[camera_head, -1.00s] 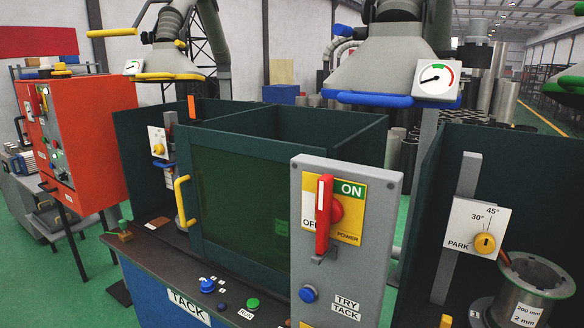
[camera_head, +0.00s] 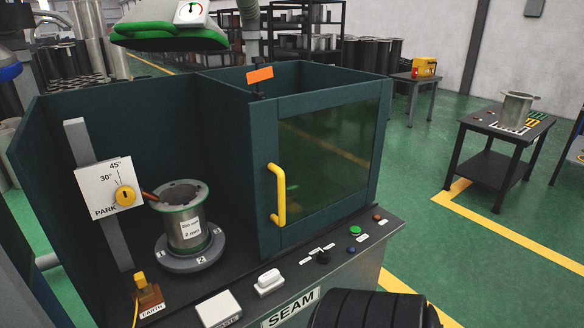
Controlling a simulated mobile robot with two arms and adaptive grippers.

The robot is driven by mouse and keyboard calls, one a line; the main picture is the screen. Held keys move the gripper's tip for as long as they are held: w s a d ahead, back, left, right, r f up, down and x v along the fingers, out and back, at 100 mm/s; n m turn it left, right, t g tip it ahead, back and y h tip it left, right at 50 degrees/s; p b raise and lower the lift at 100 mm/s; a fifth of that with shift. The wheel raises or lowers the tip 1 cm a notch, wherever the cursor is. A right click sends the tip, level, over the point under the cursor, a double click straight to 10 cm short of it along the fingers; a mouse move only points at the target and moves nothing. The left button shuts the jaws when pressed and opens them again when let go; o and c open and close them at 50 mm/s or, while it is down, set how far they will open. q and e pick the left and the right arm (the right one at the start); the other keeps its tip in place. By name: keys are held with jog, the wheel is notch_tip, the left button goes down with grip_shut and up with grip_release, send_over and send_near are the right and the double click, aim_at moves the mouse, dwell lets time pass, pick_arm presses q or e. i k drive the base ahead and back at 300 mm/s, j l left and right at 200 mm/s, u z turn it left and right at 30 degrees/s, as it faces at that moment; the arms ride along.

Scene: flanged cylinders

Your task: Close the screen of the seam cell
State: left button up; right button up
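The seam cell has dark green walls and a bench front labelled SEAM (camera_head: 291,308). Its screen (camera_head: 325,160) is a dark green frame with a tinted pane. A yellow upright handle (camera_head: 278,195) is on its left edge. The screen stands across the right half of the cell. The left half is uncovered, and a flanged metal cylinder (camera_head: 186,222) there stands upright on a grey round base (camera_head: 190,256) in plain view. Neither of my grippers is in view.
An angle dial (camera_head: 124,195) stands left of the cylinder, with an EARTH clamp (camera_head: 148,292) in front. Buttons (camera_head: 355,231) line the bench's front. A dark ribbed shape (camera_head: 370,312) cuts the bottom edge; I cannot tell what it is. Green floor right of the cell is mostly clear.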

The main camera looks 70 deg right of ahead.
aim_at(316, 156)
jog(key=z, duration=2.4)
